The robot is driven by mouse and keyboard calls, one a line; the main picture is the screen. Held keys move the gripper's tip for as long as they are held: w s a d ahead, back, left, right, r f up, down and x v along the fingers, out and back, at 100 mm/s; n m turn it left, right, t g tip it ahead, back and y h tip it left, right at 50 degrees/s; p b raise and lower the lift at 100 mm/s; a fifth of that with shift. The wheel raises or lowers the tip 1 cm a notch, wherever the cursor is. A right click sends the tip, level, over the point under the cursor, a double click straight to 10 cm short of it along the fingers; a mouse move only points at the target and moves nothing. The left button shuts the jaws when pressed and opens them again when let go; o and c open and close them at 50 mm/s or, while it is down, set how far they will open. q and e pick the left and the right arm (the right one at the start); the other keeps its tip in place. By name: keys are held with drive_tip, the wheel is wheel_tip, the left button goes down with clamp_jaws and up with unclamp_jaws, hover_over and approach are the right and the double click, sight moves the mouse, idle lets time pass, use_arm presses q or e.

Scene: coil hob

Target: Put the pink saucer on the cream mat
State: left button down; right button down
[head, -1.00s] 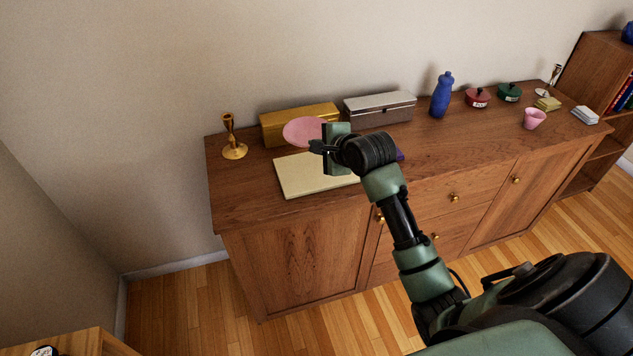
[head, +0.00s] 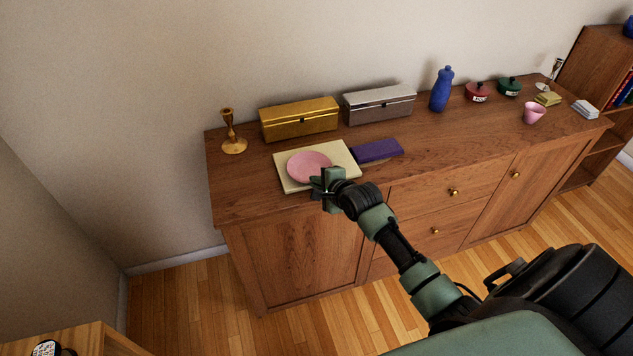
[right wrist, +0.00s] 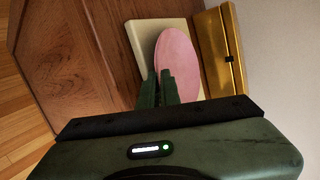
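The pink saucer (head: 308,166) is over the cream mat (head: 342,155), inside its outline in the head view. I cannot tell whether it touches the mat or is held just above it. My right gripper (head: 321,186) is at the saucer's near right rim, with its fingers close together on that rim. In the right wrist view, the fingers (right wrist: 158,88) meet the edge of the saucer (right wrist: 178,62), and part of the cream mat (right wrist: 150,35) shows beside it. My left gripper is not in view.
A gold box (head: 300,120) and a silver box (head: 380,104) stand behind. A purple book (head: 378,150) lies right of the mat. A brass candlestick (head: 231,135) stands at the left. A blue bottle (head: 441,90) and pink cup (head: 534,113) are farther right on the wooden sideboard (head: 460,140).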

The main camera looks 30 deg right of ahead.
drive_tip(key=c, duration=2.1)
unclamp_jaws()
drive_tip(key=shift+f, duration=0.1)
drive_tip(key=o, duration=0.5)
drive_tip(key=shift+c, duration=0.2)
drive_tip(key=v, duration=1.2)
